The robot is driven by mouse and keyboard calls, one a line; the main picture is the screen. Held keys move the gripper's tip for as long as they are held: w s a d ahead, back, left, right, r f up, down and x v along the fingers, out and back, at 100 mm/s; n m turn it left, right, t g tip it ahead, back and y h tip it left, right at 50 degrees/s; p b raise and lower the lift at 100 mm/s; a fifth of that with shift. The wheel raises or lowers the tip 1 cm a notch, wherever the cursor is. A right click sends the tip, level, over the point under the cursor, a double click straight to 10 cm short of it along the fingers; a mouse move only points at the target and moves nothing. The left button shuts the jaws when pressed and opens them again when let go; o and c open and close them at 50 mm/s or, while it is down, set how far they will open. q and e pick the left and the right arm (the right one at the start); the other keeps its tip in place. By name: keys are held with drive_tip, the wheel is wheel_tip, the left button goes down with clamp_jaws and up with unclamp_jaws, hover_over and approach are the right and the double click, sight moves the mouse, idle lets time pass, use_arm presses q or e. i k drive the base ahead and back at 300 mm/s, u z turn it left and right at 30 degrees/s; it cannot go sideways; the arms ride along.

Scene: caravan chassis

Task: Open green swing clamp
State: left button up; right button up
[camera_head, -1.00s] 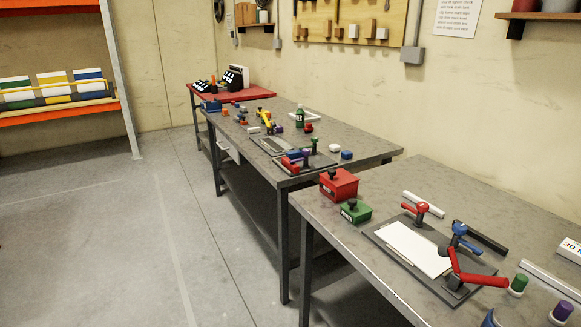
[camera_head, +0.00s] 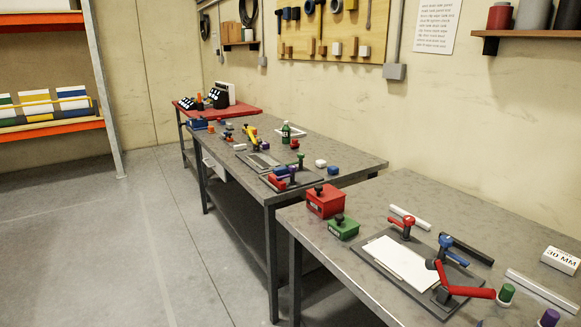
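A small green-topped upright part (camera_head: 300,159) stands on the dark plate at the near end of the middle workbench. It may be the green swing clamp, but it is too small to tell its state. On the near workbench, a dark plate (camera_head: 368,264) carries a white sheet (camera_head: 400,260), a red-handled clamp (camera_head: 406,223), a blue-handled clamp (camera_head: 449,246) and a long red-handled clamp (camera_head: 464,291). Neither of my grippers is in view.
The near workbench (camera_head: 470,222) also holds a red box (camera_head: 326,203), a green box (camera_head: 342,230), a "30 MM" block (camera_head: 560,260) and green and purple capped cylinders at its right. The middle workbench (camera_head: 340,160) stands beyond a narrow gap. Open floor (camera_head: 120,240) lies left.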

sight(300, 155)
drive_tip(key=u, duration=0.45)
drive_tip(key=k, duration=0.6)
drive_tip(key=u, duration=0.9)
drive_tip(key=i, duration=3.6)
drive_tip(key=z, duration=0.15)
drive_tip(key=i, duration=1.25)
drive_tip(key=z, duration=1.05)
drive_tip(key=i, duration=0.9)
drive_tip(key=z, duration=1.6)
drive_tip(key=i, duration=0.85)
drive_tip(key=z, duration=0.5)
